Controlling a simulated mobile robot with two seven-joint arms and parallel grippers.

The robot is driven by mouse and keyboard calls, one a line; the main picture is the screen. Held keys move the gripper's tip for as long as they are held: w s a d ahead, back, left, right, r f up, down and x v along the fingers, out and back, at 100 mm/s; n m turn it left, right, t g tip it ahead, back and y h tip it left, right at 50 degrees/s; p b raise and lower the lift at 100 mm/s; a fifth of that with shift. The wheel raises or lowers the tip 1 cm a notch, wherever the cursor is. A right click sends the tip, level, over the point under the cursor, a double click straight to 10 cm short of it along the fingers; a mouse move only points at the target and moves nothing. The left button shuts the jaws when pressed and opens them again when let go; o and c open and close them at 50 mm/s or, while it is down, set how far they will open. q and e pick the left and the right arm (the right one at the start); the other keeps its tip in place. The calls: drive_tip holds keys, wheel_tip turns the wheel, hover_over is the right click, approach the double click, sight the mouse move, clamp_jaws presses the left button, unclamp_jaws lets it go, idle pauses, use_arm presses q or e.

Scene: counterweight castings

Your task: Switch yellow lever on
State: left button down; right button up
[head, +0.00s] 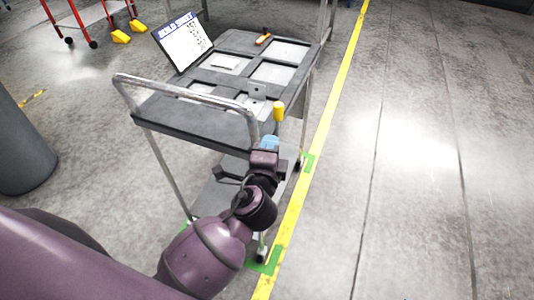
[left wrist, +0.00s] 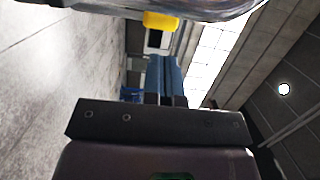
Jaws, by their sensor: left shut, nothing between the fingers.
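The yellow lever (head: 279,111) has a thick yellow grip and stands upright at the near right corner of the grey cart. In the left wrist view the yellow grip (left wrist: 161,20) shows near the top, beyond the fingers. My left gripper (head: 269,142) has blue fingers and is just below and slightly left of the lever in the head view. Its fingers also show side by side in the left wrist view (left wrist: 166,75), shut and empty. I cannot tell whether they touch the lever; a gap shows in the wrist view. My right gripper is not in view.
The grey cart (head: 185,116) has a bent metal handle (head: 190,92) close to my left arm. A build sheet (head: 182,42) stands at its far left, and an orange-handled tool (head: 263,39) lies at the back. Floor right of the yellow line (head: 330,125) is clear.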

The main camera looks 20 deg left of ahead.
sight(277, 116)
use_arm(q)
drive_tip(key=w, duration=0.2)
drive_tip(key=w+a, duration=0.1)
drive_tip(key=w, duration=0.5)
drive_tip(key=shift+a, duration=0.15)
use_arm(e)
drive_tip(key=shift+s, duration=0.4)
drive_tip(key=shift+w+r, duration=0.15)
